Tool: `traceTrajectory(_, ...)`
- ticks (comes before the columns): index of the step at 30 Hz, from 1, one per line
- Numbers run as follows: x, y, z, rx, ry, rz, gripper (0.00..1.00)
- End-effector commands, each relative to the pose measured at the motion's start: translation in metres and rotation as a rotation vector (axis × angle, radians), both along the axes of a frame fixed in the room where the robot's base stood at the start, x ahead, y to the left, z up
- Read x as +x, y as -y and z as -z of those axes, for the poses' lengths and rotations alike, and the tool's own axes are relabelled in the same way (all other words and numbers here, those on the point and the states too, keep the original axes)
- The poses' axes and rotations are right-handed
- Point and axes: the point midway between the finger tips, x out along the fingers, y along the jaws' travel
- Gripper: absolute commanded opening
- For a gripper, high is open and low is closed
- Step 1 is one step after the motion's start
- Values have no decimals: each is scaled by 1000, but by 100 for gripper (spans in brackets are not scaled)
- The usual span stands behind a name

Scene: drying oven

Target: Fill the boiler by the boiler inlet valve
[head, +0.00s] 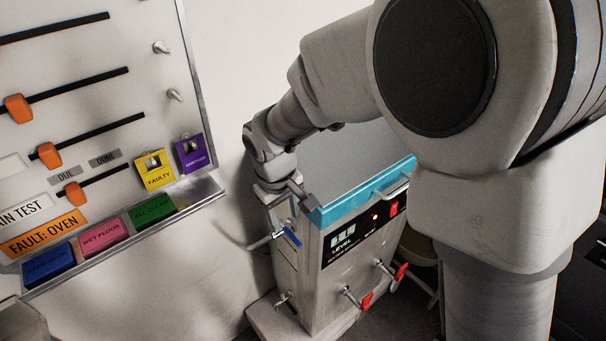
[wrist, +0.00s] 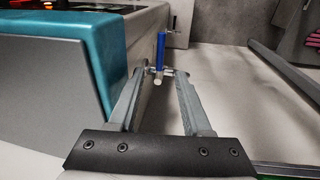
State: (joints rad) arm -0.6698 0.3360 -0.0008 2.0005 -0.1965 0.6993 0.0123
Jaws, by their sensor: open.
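The boiler (head: 318,262) is a grey metal box with a teal top edge and a front panel marked LEVEL. The blue valve handle (head: 292,238), which I take to be the inlet valve, sits on its left side on a metal pipe. In the wrist view the blue handle (wrist: 160,46) stands upright just beyond my fingertips. My gripper (head: 300,203) is above this valve at the boiler's left upper corner. In the wrist view my gripper (wrist: 167,74) is open, with the valve's metal end showing between the fingertips. I cannot tell whether they touch.
Two red-handled taps (head: 366,300) stick out of the boiler's front. The boiler rests on a pale base (head: 268,322).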

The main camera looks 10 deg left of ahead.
Motion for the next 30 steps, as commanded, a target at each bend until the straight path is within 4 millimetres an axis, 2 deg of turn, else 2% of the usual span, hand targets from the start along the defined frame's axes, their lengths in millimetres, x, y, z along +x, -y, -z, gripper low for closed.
traceTrajectory(1, 1, 0, 12, -2, -2, -1, 49)
traceTrajectory(3, 3, 1, 23, -1, -1, 0, 49)
traceTrajectory(9, 7, 1, 43, -1, -1, 1, 49)
traceTrajectory(20, 8, 1, 47, 1, 1, 1, 49)
traceTrajectory(21, 8, 1, 47, 1, 1, 1, 47)
traceTrajectory(29, 8, 1, 47, 1, 1, 1, 0)
traceTrajectory(30, 8, 1, 47, 1, 1, 1, 0)
